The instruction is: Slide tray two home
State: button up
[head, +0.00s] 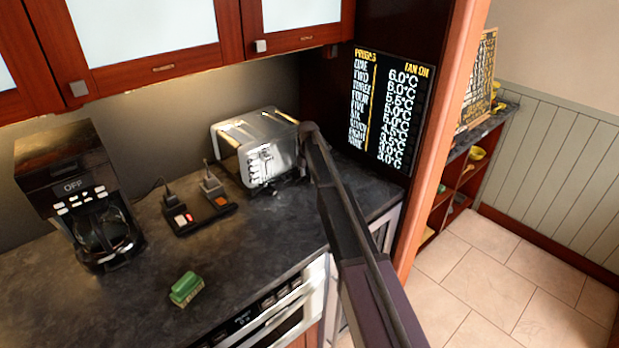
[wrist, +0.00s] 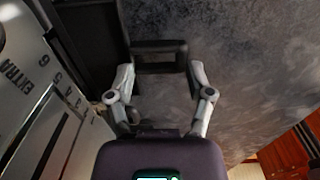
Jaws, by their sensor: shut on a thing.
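My gripper (wrist: 162,72) is shut on a black, loop-shaped handle (wrist: 160,45) at the toaster's end, with one finger at each side. The handle lies beside a dark, flat part along the toaster's side; how far the tray itself stands out cannot be told. The silver toaster (head: 262,152) stands on the counter at the back, and its dial face (wrist: 40,95) fills the left of the wrist view. In the head view my arm reaches in from the lower right and hides the fingers and handle. No number "two" can be read on any tray.
A coffee maker (head: 85,195) stands at the left. A black tray with two plug-like blocks (head: 200,208) and a green sponge (head: 186,288) lie on the dark counter (head: 255,250). A lettered board (head: 390,112) stands behind my arm. Counter front is mostly free.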

jog(key=shift+w+a, duration=0.15)
jog(key=shift+w, duration=0.05)
jog(key=o, duration=1.3)
jog(key=shift+r, duration=0.1)
jog(key=shift+s+d+r+p, duration=0.15)
jog(key=shift+s+d, duration=0.15)
jog(key=shift+d, duration=0.15)
jog(key=shift+s+d+r+p, duration=0.15)
jog(key=shift+s+d, duration=0.15)
jog(key=shift+d, duration=0.15)
jog(key=shift+f, duration=0.1)
jog(key=shift+s+d, duration=0.1)
jog(key=shift+s, duration=0.05)
jog(key=shift+s+d+r+p, duration=0.35)
jog(key=shift+s+d, duration=0.3)
jog(key=shift+s, duration=0.25)
jog(key=shift+s+d+r+p, duration=0.35)
jog(key=shift+s+d, duration=0.35)
jog(key=shift+s, duration=0.2)
jog(key=shift+s+d+r+p, duration=0.35)
jog(key=shift+s+d, duration=0.3)
jog(key=shift+s, duration=0.25)
